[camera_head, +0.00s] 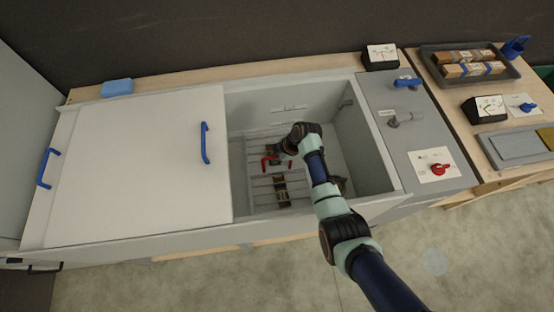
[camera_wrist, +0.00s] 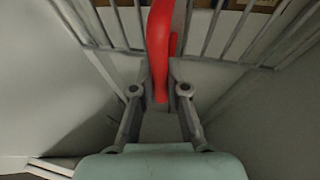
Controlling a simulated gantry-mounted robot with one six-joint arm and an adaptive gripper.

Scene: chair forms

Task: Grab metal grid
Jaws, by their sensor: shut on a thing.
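The metal grid (camera_head: 262,190) lies inside the open bay of the long grey box, with wooden pieces (camera_head: 281,188) on it. A red handle (camera_head: 270,164) stands up from the grid. In the wrist view, the handle (camera_wrist: 160,50) runs down between the fingers of my gripper (camera_wrist: 159,95), and the bars of the grid (camera_wrist: 215,30) spread out behind it. My gripper is shut on the red handle. In the head view my wrist hides part of the grid and the fingertips.
The bay's walls (camera_head: 362,150) surround my arm closely. A white lid with a blue handle (camera_head: 205,143) covers the left part of the box. A panel with a red knob (camera_head: 439,168) is at the right. A tray with wooden blocks (camera_head: 430,58) stands farther right.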

